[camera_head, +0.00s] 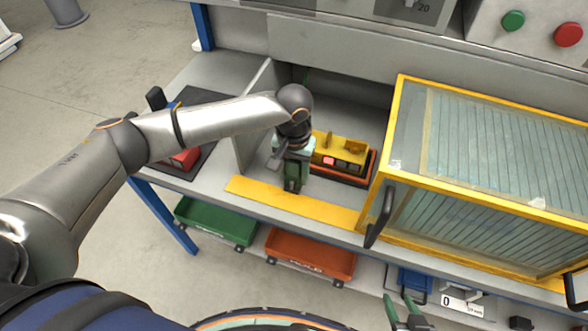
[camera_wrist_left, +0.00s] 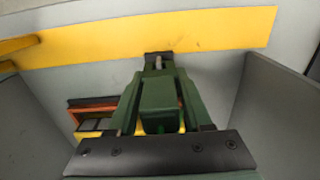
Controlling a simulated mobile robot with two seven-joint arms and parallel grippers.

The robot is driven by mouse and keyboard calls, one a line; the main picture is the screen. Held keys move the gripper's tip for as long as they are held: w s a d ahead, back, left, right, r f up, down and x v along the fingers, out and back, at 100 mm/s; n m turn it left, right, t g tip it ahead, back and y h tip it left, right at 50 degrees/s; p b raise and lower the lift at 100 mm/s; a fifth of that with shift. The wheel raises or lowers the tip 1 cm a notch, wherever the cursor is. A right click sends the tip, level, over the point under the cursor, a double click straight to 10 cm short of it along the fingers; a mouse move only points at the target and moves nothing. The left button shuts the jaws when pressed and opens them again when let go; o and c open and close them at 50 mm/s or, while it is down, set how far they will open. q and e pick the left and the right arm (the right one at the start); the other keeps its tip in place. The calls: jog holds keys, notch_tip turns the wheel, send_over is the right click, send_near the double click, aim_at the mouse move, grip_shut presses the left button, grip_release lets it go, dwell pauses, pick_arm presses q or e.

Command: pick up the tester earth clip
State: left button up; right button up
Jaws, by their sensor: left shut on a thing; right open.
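My left gripper (camera_head: 292,186) points down over the bench, just in front of the yellow strip's back edge and left of the yellow tester (camera_head: 340,150). In the left wrist view its green fingers (camera_wrist_left: 158,62) are closed around a small dark piece with a grey pin (camera_wrist_left: 158,56), which I take for the earth clip. Most of it is hidden between the fingers, and I cannot tell whether it touches the bench. The tester sits in an orange-rimmed tray and shows a red-lit button. My right gripper (camera_head: 408,314) is open and empty at the bottom of the head view.
A yellow-framed clear enclosure (camera_head: 470,160) with a black handle stands at right. A grey divider (camera_head: 252,115) rises left of my left gripper. A yellow strip (camera_head: 260,192) runs along the bench front.

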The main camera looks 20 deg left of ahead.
pick_arm(q)
grip_shut()
